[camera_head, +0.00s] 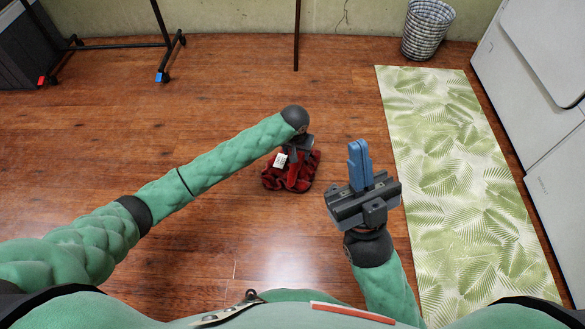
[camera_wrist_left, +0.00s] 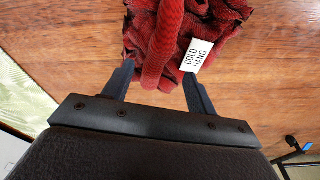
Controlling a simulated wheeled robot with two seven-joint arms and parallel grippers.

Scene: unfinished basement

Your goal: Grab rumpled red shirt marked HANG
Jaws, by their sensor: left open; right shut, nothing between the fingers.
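A rumpled red shirt (camera_head: 301,177) lies on the wooden floor near the middle of the head view. It carries a white tag that reads COLD HANG in the left wrist view (camera_wrist_left: 197,54). My left gripper (camera_wrist_left: 160,88) is open, with a raised fold of the shirt (camera_wrist_left: 165,40) between its two dark fingers. The fingers do not look closed on the cloth. In the head view my left wrist covers the far part of the shirt. My right gripper (camera_head: 360,163), with blue fingers, is shut and empty, to the right of the shirt.
A green leaf-patterned mat (camera_head: 455,170) runs along the right side, beside white appliances (camera_head: 530,90). A checked basket (camera_head: 427,28) stands at the back right. A dark wheeled rack (camera_head: 120,42) stands at the back left. The floor around the shirt is clear.

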